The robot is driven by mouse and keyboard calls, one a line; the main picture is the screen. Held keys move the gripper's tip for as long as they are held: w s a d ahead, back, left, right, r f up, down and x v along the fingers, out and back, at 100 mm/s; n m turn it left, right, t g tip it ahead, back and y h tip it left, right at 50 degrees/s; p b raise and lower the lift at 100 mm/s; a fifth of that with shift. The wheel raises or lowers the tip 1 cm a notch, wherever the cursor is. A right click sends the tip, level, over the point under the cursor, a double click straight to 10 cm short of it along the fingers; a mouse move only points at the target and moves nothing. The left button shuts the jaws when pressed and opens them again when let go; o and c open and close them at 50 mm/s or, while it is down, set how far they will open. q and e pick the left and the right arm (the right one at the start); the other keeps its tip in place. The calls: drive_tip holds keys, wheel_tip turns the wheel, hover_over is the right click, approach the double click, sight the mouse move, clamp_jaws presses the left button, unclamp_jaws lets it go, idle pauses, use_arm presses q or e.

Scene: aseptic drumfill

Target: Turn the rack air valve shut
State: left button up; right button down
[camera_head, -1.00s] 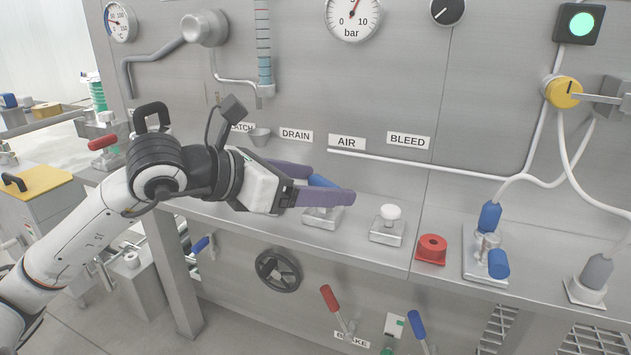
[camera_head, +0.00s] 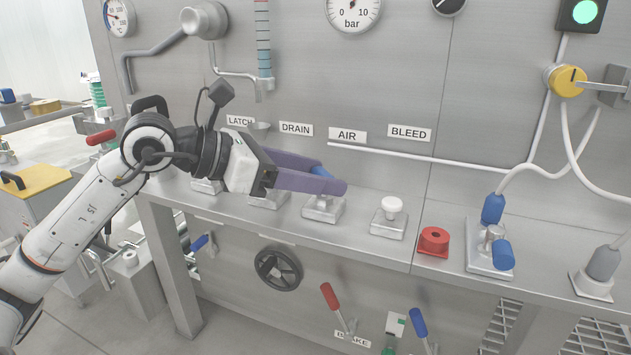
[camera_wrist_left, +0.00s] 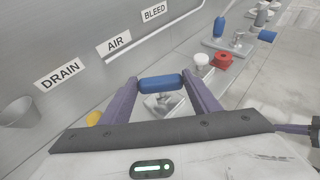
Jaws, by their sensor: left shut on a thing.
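The rack air valve has a blue handle (camera_wrist_left: 160,83) and a square metal base (camera_head: 324,209) on the ledge below the AIR label (camera_head: 347,136). My left gripper (camera_head: 332,179) has its purple fingers on either side of the blue handle and is shut on it. In the left wrist view the handle lies crosswise between the two fingers (camera_wrist_left: 163,88), above its metal base. In the head view the near finger hides much of the handle. My right gripper is not in view.
A white knob (camera_head: 392,205) stands right of the valve under the BLEED label (camera_head: 409,132). Farther right are a red round part (camera_head: 433,240) and a blue-handled fitting (camera_head: 502,254). A white pipe (camera_head: 440,161) runs along the panel behind. A black handwheel (camera_head: 279,268) is below the ledge.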

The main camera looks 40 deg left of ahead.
use_arm(q)
drive_tip(key=m+g+h, duration=0.1)
drive_tip(key=m+h, duration=0.1)
drive_tip(key=shift+w+a+r+m+g+h, duration=0.2)
drive_tip(key=shift+a+m+g+h, duration=0.1)
drive_tip(key=shift+g, duration=0.1)
drive_tip(key=m+g+h+p, duration=0.2)
drive_tip(key=p, duration=0.1)
drive_tip(key=shift+w+a+r+m, duration=0.1)
drive_tip(key=shift+w+r+m, duration=0.1)
drive_tip(key=shift+m, duration=0.2)
drive_tip(key=shift+m+g+h+p, duration=0.3)
drive_tip(key=shift+m+g+p, duration=0.1)
drive_tip(key=shift+g, duration=0.2)
drive_tip(key=shift+w+f+m+g+h+p, duration=0.1)
drive_tip(key=shift+m+g+h+p, duration=0.3)
drive_tip(key=shift+m+g+p, duration=0.3)
drive_tip(key=shift+w+f+m+g+p, duration=0.1)
drive_tip(key=shift+f+m+g+p, duration=0.15)
drive_tip(key=shift+m+g+p, duration=0.75)
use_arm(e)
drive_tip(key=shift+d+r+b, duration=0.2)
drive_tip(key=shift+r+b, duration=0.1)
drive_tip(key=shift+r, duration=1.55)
use_arm(q)
drive_tip(key=shift+f+g+h, duration=0.1)
drive_tip(key=shift+g+h, duration=0.2)
drive_tip(key=o, duration=1)
drive_tip(key=shift+o, duration=0.2)
